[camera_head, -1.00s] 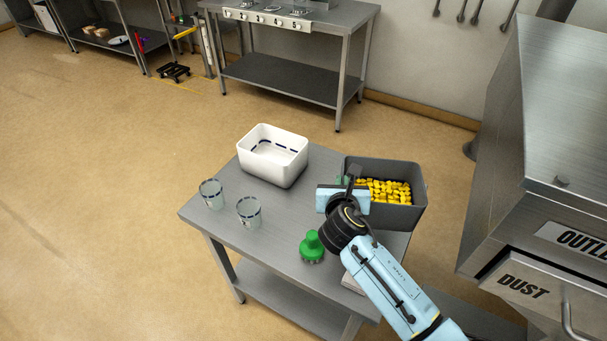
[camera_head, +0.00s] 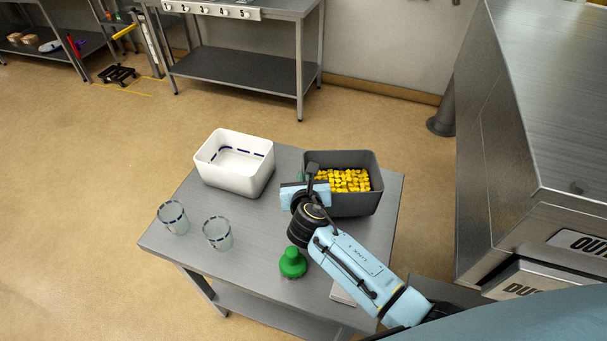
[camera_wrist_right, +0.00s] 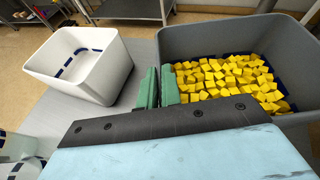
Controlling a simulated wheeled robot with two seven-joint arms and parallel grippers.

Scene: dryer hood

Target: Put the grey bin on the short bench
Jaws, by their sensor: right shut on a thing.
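The grey bin (camera_head: 368,200), filled with yellow cubes, appears over the right far part of the steel bench (camera_head: 190,250) in front of me. I cannot tell whether its base touches the top or hangs just above it. My right gripper (camera_head: 312,180) is shut on the bin's left wall. In the right wrist view the green fingers (camera_wrist_right: 158,88) pinch the near left corner of the bin (camera_wrist_right: 210,42), which looks upright. I cannot tell whether this is the short bench. My left gripper is out of view.
On the bench are a white bin (camera_head: 225,180), two clear cups (camera_head: 172,218) (camera_head: 217,233) and a green knobbed object (camera_head: 292,263). A steel hood (camera_head: 520,150) stands at the right. A longer bench (camera_head: 240,75) stands behind, with open floor between.

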